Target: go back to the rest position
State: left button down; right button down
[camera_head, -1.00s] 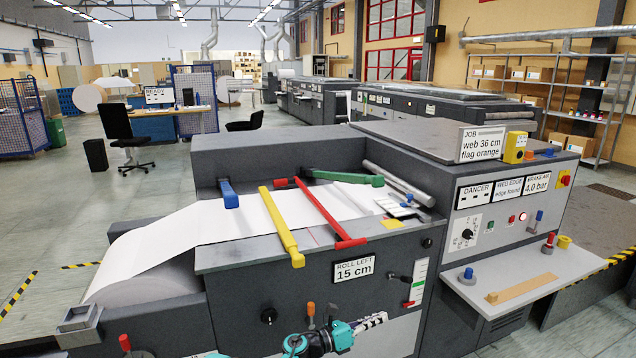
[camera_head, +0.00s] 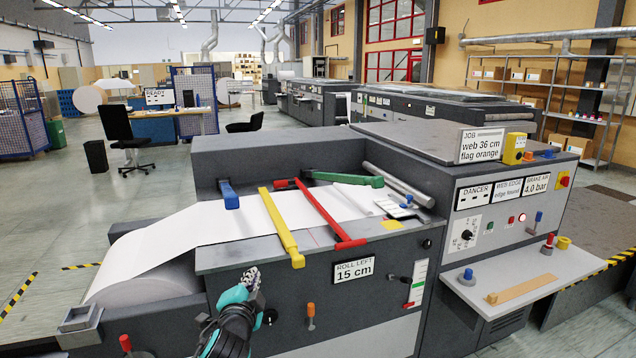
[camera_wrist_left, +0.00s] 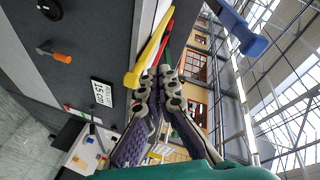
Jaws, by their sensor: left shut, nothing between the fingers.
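My left gripper (camera_head: 250,277) shows at the lower left of the head view, in front of the dark front panel of the press. Its fingers point up and it is shut with nothing in it. In the left wrist view its two fingers (camera_wrist_left: 158,76) meet near the tips, with the yellow bar's end (camera_wrist_left: 131,80) just beyond them in the picture. The gripper appears apart from the panel, but the gap is hard to judge. My right gripper is not in view.
The press carries a white web (camera_head: 200,222), a yellow bar (camera_head: 280,225), a red bar (camera_head: 325,212), a blue clamp (camera_head: 228,194) and a green lever (camera_head: 345,178). An orange-tipped lever (camera_head: 311,316) stands out of the front panel. A shelf (camera_head: 512,285) juts out right.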

pick_arm(q)
jog(key=s+a+f+n+g, duration=0.1)
jog(key=s+f+n+g, duration=0.3)
jog(key=s, duration=1)
jog(key=s+a+f+n+g, duration=0.1)
jog(key=s+f+n+g, duration=0.4)
jog(key=s+f, duration=0.8)
jog(key=s+n, duration=0.1)
jog(key=n, duration=0.1)
jog(key=shift+a+n, duration=0.25)
jog(key=shift+n, duration=0.15)
jog(key=shift+s+f, duration=0.1)
